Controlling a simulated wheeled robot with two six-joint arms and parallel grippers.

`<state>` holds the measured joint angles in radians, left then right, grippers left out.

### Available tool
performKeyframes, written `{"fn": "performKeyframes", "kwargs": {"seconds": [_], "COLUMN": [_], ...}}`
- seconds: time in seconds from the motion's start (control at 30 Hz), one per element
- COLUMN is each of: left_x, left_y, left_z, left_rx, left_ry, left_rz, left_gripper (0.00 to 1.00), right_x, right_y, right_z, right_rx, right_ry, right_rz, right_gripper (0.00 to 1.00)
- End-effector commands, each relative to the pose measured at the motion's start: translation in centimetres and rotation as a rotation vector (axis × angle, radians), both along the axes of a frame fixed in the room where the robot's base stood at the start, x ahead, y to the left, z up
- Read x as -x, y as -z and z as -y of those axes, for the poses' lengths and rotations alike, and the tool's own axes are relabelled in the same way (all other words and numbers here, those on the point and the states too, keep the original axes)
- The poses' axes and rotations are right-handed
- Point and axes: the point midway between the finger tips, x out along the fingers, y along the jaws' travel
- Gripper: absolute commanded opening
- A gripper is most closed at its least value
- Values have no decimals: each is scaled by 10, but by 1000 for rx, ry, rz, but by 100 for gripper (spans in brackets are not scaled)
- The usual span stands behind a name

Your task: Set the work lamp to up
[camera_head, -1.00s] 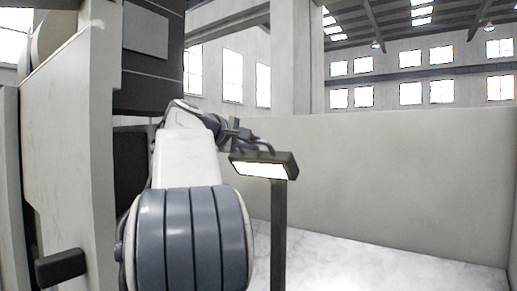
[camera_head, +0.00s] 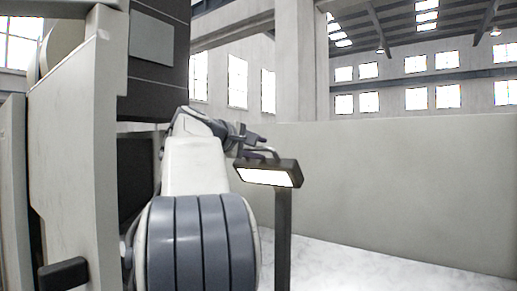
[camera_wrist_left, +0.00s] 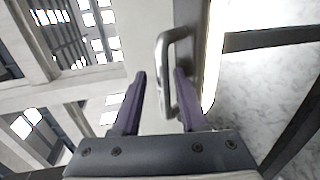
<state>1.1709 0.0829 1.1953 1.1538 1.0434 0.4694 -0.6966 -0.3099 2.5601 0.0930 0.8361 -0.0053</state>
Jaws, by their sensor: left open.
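The work lamp (camera_head: 268,173) has a dark rectangular head with a lit white panel, on a dark upright post (camera_head: 283,235). Its lit face shows toward the head camera. A grey metal handle rises from the back of the head; in the left wrist view the handle (camera_wrist_left: 163,80) lies between my fingers. My left gripper (camera_head: 256,142) is just behind and above the lamp head. In the left wrist view its purple fingers (camera_wrist_left: 160,76) are open on either side of the handle; I cannot tell whether either touches it. My right gripper is not in view.
A pale cabinet side (camera_head: 75,150) with a dark knob (camera_head: 62,273) stands close at the left. A dark box-like unit (camera_head: 153,60) is above my arm. A low pale wall (camera_head: 400,190) runs behind the lamp. The marbled floor (camera_head: 350,265) to the right is clear.

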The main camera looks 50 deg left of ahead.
Motion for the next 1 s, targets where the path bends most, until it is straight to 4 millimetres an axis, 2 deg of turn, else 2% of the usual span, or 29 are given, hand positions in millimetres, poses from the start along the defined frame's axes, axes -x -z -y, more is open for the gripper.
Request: {"fn": "performKeyframes", "kwargs": {"seconds": [0.27, 0.37, 0.7, 0.83, 1.0], "left_x": [5, 17, 79, 93, 100], "left_y": [3, 2, -12, -17, -19], "left_z": [-1, 2, 18, 22, 25], "left_rx": [2, 0, -3, -2, 0], "left_ry": [-3, -5, -6, -3, 0], "left_rz": [-6, -4, -3, 0, -1], "left_gripper": [47, 47, 47, 47, 47], "right_x": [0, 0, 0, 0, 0], "right_y": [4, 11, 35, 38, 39], "right_z": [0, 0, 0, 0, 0], "right_rx": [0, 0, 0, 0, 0], "right_ry": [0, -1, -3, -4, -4], "right_rz": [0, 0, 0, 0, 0], "right_gripper": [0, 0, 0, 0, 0]}}
